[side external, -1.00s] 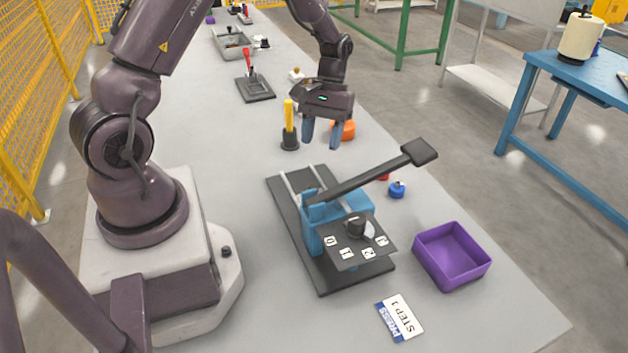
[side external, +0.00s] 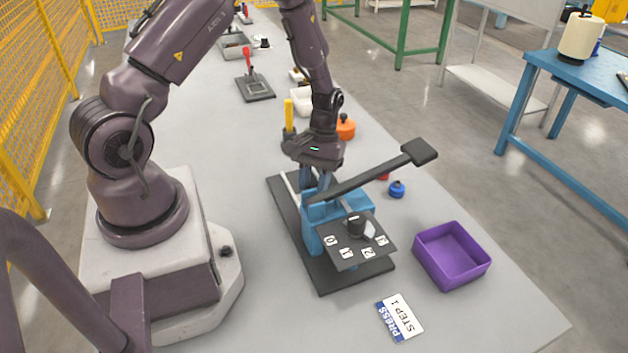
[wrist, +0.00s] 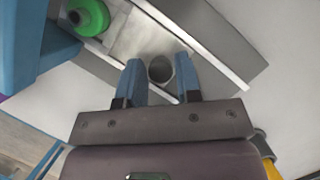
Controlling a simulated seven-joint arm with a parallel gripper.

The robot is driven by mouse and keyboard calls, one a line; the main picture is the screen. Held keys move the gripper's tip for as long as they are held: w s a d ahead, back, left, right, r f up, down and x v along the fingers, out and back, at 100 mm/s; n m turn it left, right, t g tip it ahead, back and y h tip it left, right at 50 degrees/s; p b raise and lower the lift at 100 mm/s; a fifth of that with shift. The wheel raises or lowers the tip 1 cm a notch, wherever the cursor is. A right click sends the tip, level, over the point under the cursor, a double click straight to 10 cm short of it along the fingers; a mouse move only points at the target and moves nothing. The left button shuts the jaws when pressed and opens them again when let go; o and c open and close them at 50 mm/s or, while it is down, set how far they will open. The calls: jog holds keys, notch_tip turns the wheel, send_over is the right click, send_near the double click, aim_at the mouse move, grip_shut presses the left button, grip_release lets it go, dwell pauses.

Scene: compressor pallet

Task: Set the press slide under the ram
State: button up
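The blue press (side external: 316,236) stands on a dark base plate (side external: 325,277), its black lever slanting up to the right. In the wrist view the press slide (wrist: 148,42) is a silvery plate between two pale rails, carrying a green round part (wrist: 90,16) at the upper left and an upright grey post (wrist: 160,69). My gripper (wrist: 159,82) is pointed down behind the press, with one blue finger on each side of the post. Gaps seem to show between fingers and post, so it looks open. In the side view the slide is mostly hidden by the press and lever.
A blue knobbed piece (side external: 397,189) and an orange one (side external: 345,127) are on the right side. A yellow-handled tool (side external: 289,117) stands close behind my gripper.

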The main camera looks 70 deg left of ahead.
grip_shut()
jog(key=shift+d, duration=1.8)
jog(key=shift+o, duration=2.2)
grip_release()
jog(key=shift+a, duration=0.1)
jog(key=shift+r, duration=0.2)
jog(key=v, duration=1.2)
jog(key=shift+r, duration=0.25)
jog(key=shift+w+a, duration=0.1)
